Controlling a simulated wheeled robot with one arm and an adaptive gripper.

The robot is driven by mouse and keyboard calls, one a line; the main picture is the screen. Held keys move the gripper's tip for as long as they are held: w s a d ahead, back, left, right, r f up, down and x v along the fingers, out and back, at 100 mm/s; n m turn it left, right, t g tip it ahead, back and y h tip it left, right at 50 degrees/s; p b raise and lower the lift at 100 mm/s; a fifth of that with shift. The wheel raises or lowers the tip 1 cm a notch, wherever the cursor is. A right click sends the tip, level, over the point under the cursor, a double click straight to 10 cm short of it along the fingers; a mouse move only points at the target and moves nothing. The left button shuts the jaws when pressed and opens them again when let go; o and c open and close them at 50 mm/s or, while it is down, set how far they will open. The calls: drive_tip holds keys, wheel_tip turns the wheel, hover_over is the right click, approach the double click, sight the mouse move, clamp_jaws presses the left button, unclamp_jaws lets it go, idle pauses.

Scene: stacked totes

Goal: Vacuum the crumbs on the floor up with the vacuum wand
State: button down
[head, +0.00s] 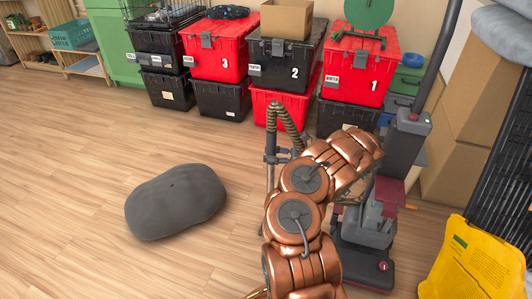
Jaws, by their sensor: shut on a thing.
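The upright vacuum (366,232) stands on the wood floor at right of centre, beside my copper arm. Its ribbed brown hose (284,112) arches above my arm. The thin grey vacuum wand (270,178) hangs below the hose, just left of my arm. My gripper (272,157) shows as small dark parts around the wand's upper section and is shut on it. My arm hides much of the gripper. The wand's lower end is hidden, so I cannot tell if it touches the floor. I cannot make out any crumbs on the visible floor.
A grey pouf (176,202) sits on the floor at left. Stacked red and black totes (216,60) line the back wall. Bare floor (70,140) is open around the pouf.

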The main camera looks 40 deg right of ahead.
drive_tip(key=shift+s+d+r+p, duration=0.4)
drive_tip(key=shift+s+r+p, duration=0.3)
drive_tip(key=shift+r, duration=0.2)
drive_tip(key=shift+s+d+r+p, duration=0.35)
drive_tip(key=shift+s+r+p, duration=0.3)
drive_tip(key=shift+r, duration=0.2)
